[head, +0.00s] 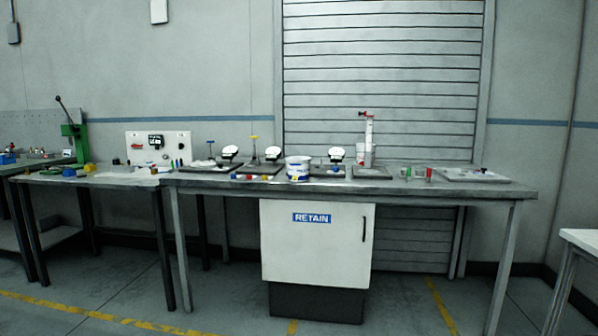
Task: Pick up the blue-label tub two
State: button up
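A white tub with a blue band or label (298,167) stands near the front edge of the long grey workbench (440,190), a little left of its middle. It is small in the head view, and I cannot read any number on it. I cannot tell whether a second such tub stands behind it. My gripper is not in view.
Dial-topped instruments (336,154) and a tall clear column with a red top (368,137) stand behind and beside the tub. A white RETAIN cabinet (316,245) is under the bench. A green press (75,142) is at far left. The floor in front looks clear.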

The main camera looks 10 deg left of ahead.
aim_at(298, 167)
jog(key=i+j+u, duration=0.2)
jog(key=i, duration=0.5)
jog(key=i+j+u, duration=0.15)
jog(key=i, duration=0.6)
